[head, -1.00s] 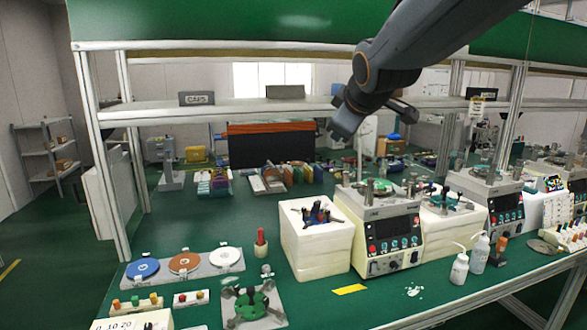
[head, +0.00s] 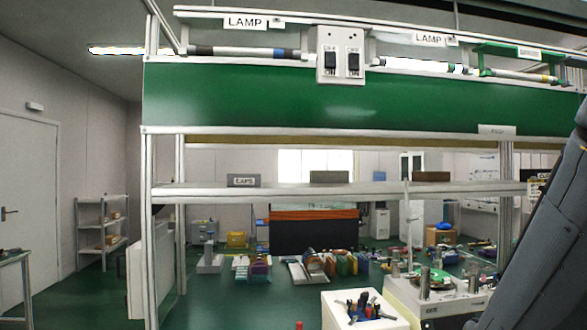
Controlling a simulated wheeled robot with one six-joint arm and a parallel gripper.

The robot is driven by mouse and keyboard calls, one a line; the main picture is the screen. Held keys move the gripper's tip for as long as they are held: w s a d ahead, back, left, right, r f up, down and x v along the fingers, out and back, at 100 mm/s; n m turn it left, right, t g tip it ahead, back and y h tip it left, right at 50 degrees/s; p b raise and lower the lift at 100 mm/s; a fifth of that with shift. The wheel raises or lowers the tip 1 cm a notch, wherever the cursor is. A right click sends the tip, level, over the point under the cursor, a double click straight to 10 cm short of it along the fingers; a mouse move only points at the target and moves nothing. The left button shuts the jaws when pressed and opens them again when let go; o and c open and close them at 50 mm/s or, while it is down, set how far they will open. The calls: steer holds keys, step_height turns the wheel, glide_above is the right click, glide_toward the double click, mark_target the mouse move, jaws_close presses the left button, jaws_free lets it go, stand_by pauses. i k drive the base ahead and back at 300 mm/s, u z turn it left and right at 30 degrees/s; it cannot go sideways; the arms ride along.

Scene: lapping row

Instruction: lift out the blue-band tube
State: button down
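Several lamp tubes lie along the top rail in the head view. The left tube (head: 240,52) is unlit, with dark bands and what looks like a bluish band near its right part. The middle tube (head: 415,65) glows white, with small coloured bands at its right end. The right tube (head: 525,76) sits by a green holder (head: 483,58) and shows a yellowish band. My gripper is out of view; only a grey link of my arm shows at the right edge.
A switch box (head: 341,55) with two black switches hangs between the left and middle tubes. A green panel (head: 240,95) runs below the tubes. A shelf (head: 290,193) carries small boxes. A white block (head: 335,311) and a machine (head: 440,303) stand low on the bench.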

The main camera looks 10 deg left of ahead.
mark_target(192, 50)
steer(key=u, duration=0.55)
steer(key=k, duration=0.65)
steer(key=u, duration=1)
steer(key=i, duration=1.4)
steer(key=z, duration=0.4)
